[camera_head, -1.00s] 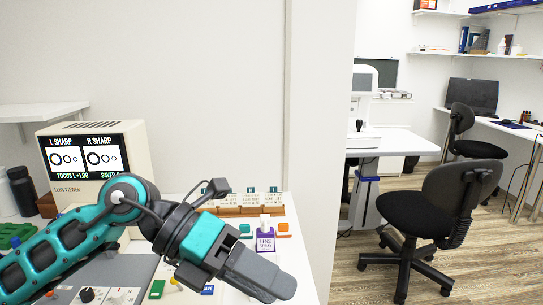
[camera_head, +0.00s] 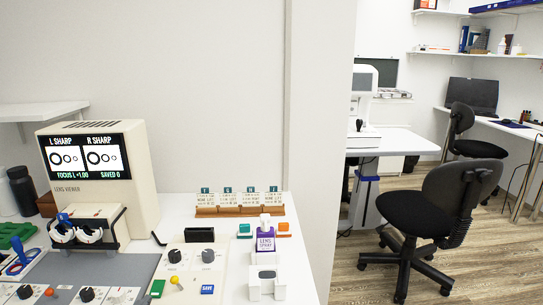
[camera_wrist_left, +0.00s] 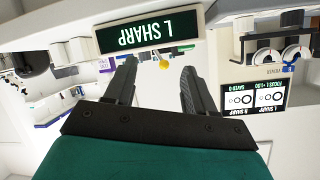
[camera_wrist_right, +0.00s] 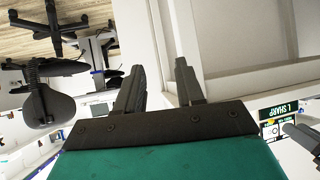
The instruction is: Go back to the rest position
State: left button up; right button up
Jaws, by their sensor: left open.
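In the head view neither gripper shows. My left gripper (camera_wrist_left: 158,66) shows in the left wrist view, with its two dark fingers apart and nothing between them. Behind its fingertips is a cream-framed sign (camera_wrist_left: 150,32) reading "L SHARP", upside down. My right gripper (camera_wrist_right: 160,66) shows in the right wrist view, fingers apart and empty. A pale wall and ledge lie beyond it. The lens viewer (camera_head: 97,170) stands at the left of the bench in the head view, its screen showing "L SHARP" and "R SHARP".
A purple-labelled lens spray bottle (camera_head: 265,238) stands behind a white holder (camera_head: 267,279). A wooden card rack (camera_head: 238,210) is at the back. Knob panels (camera_head: 188,262) line the front. A black chair (camera_head: 425,205) stands off the bench to the right.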

pick_arm(q)
jog(key=s+a+f+n+g, duration=0.1)
jog(key=s+f+g, duration=0.4)
jog(key=s+f, duration=0.3)
jog(key=s+a+f+n+g, duration=0.1)
jog(key=s+f+g, duration=0.4)
jog(key=s, duration=0.6)
jog(key=w+d+f+t+h+p, duration=0.1)
jog(key=w+d+t+p, duration=0.1)
jog(key=w+t+p, duration=0.5)
jog(key=shift+w+d+f+h, duration=0.3)
jog(key=shift+w+d+h, duration=0.1)
jog(key=shift+w, duration=0.2)
pick_arm(e)
jog(key=shift+h, duration=0.3)
jog(key=d+r, duration=0.1)
jog(key=r, duration=0.1)
jog(key=s+d+r, duration=0.1)
jog(key=r, duration=0.1)
jog(key=shift+d, duration=0.3)
jog(key=shift+s+a, duration=0.1)
pick_arm(q)
jog(key=shift+c, duration=0.2)
dwell(1.6)
